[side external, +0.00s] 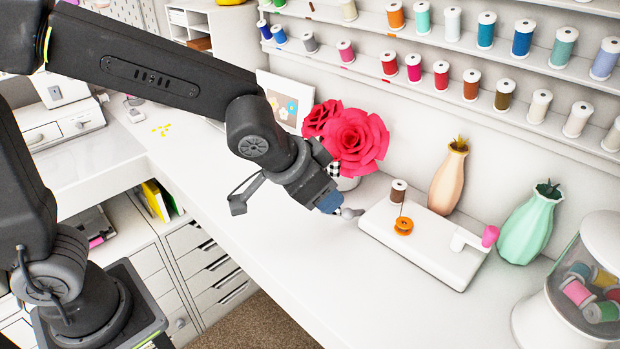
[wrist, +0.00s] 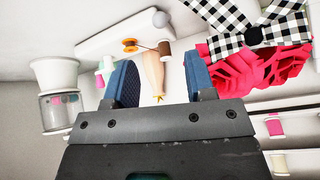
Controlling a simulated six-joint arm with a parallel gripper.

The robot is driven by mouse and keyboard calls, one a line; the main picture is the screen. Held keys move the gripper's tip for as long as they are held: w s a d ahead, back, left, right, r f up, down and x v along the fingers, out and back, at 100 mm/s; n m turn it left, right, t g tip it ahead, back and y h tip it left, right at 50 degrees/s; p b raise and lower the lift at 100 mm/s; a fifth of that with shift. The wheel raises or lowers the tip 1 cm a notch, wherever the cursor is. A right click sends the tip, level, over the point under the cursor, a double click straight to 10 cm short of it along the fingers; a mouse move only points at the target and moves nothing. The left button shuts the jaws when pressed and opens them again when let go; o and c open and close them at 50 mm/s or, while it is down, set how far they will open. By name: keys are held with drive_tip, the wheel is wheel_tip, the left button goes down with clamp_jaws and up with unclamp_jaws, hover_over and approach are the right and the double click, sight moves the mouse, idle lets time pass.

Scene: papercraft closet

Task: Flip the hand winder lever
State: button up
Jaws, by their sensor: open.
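The hand winder is a flat white base (side external: 425,245) on the white table, with a brown thread spool (side external: 398,190) and an orange bobbin (side external: 403,226) on it. A white arm (side external: 466,240) with a pink knob (side external: 490,236) sits at its right end. A small grey ball-shaped knob (side external: 348,212) shows at its left end, close to my gripper (side external: 331,203). In the wrist view, the base (wrist: 110,30), orange bobbin (wrist: 130,45) and grey ball (wrist: 161,19) lie beyond my open gripper (wrist: 160,82). Nothing shows between the blue fingers' tips except background.
Red paper flowers (side external: 355,142) in a pot stand right behind my gripper. A peach vase (side external: 448,180) and a mint vase (side external: 531,225) stand behind the winder. A thread jar (side external: 580,285) is at the right. Spool shelves (side external: 450,95) line the wall. The table's front is clear.

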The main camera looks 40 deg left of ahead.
drive_tip(key=shift+v, duration=1.75)
drive_tip(key=s+a+n+g+y, duration=0.1)
drive_tip(key=s+a+n, duration=0.2)
drive_tip(key=s+a, duration=0.9)
drive_tip(key=shift+s+a+r+g, duration=0.3)
drive_tip(key=shift+s+a+r, duration=0.15)
drive_tip(key=shift+s, duration=0.5)
